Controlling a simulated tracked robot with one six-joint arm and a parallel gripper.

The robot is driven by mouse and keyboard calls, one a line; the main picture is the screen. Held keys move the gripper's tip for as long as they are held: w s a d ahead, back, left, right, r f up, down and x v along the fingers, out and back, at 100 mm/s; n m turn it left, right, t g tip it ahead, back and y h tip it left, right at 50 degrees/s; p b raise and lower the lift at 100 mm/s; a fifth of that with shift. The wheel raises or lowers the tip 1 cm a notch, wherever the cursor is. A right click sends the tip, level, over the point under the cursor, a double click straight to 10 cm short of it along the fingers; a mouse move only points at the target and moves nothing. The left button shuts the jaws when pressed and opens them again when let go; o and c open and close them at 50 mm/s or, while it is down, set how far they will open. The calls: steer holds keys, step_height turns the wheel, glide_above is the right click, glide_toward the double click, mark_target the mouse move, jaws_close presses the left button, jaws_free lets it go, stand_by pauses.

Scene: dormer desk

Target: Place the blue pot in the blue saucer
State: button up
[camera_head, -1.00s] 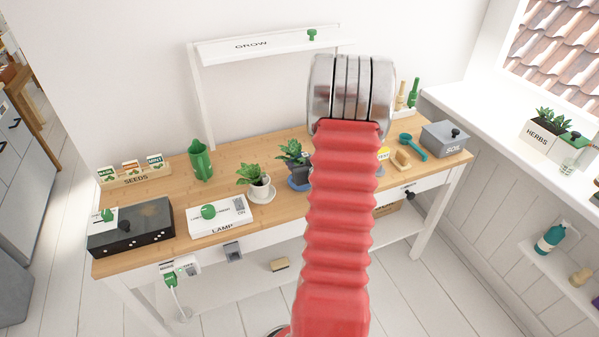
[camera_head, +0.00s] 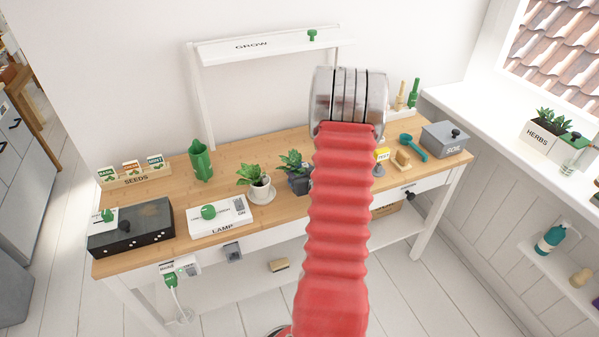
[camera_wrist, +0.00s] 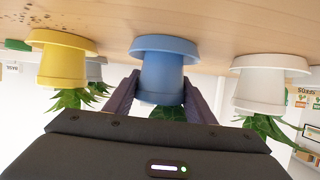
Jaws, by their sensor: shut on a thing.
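The blue pot (camera_wrist: 162,70) with a green plant is in the middle of the wrist view, which shows the scene upside down. My gripper (camera_wrist: 162,84) is shut on it, one dark finger on each side. The blue saucer (camera_wrist: 165,45) is at the pot's base, against the wooden top. I see no gap between pot and saucer, and the pot looks upright and about centred. In the head view the blue pot (camera_head: 299,184) is partly hidden by my red arm, and I cannot make out the saucer clearly there.
A white pot (camera_wrist: 262,88) on a white saucer and a yellow pot (camera_wrist: 62,66) on a yellow saucer flank the blue pot, with gaps between. A lamp box (camera_head: 221,217) is left of the white pot on the desk (camera_head: 232,157). The GROW shelf (camera_head: 262,44) stands behind.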

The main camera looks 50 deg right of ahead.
steer(key=shift+f, duration=0.1)
steer(key=o, duration=1.2)
steer(key=v, duration=1.2)
